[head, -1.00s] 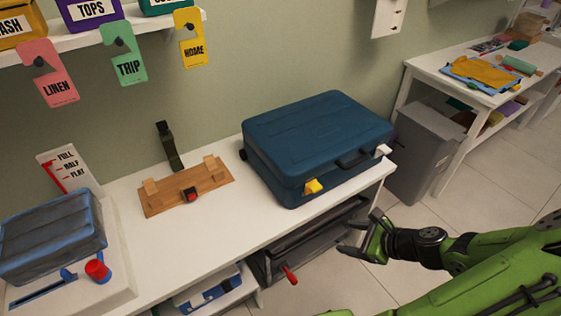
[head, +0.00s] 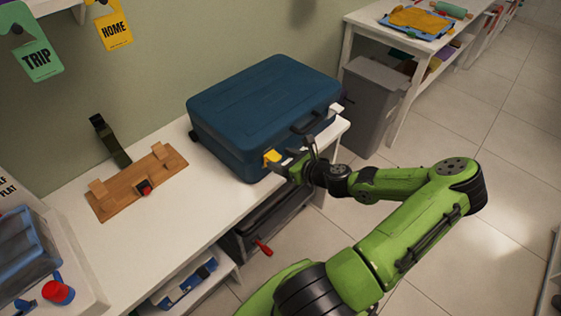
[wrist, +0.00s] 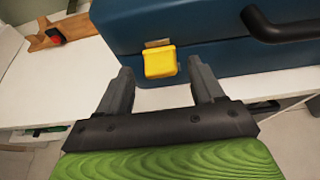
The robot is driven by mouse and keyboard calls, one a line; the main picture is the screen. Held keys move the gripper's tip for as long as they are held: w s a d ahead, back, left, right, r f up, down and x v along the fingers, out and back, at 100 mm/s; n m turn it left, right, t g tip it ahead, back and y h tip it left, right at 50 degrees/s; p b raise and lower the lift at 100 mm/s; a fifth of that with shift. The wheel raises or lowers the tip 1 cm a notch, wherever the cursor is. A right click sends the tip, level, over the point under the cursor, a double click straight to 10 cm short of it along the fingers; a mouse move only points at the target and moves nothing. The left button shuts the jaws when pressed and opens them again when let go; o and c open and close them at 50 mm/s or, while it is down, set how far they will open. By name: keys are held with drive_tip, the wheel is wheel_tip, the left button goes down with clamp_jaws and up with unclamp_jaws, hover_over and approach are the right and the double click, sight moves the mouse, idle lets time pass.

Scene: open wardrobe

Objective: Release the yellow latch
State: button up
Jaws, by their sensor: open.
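The yellow latch (head: 271,157) is on the front face of a closed blue suitcase (head: 262,98), near its left end. In the wrist view the latch (wrist: 160,62) hangs over the suitcase's seam, with a small brass-coloured plate showing above it. My gripper (head: 290,165) is in front of the suitcase, right by the latch. In the wrist view my gripper (wrist: 162,82) is open, with one finger on each side of the latch and nothing between them but the latch ahead. I cannot tell whether a finger touches the suitcase.
The suitcase stands on a white bench (head: 120,235). A dark handle (wrist: 285,25) is right of the latch, and a white latch (head: 335,109) is farther right. A wooden board (head: 137,182) lies to the left. A grey bin (head: 375,105) stands beyond the bench.

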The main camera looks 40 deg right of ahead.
drive_tip(key=shift+w+f, duration=0.2)
drive_tip(key=shift+w, duration=0.35)
drive_tip(key=c, duration=1.1)
drive_tip(key=shift+o, duration=0.2)
wheel_tip(320, 180, down, 7)
drive_tip(key=s+t+b, duration=0.2)
drive_tip(key=t+b, duration=0.9)
drive_tip(key=shift+s, duration=0.4)
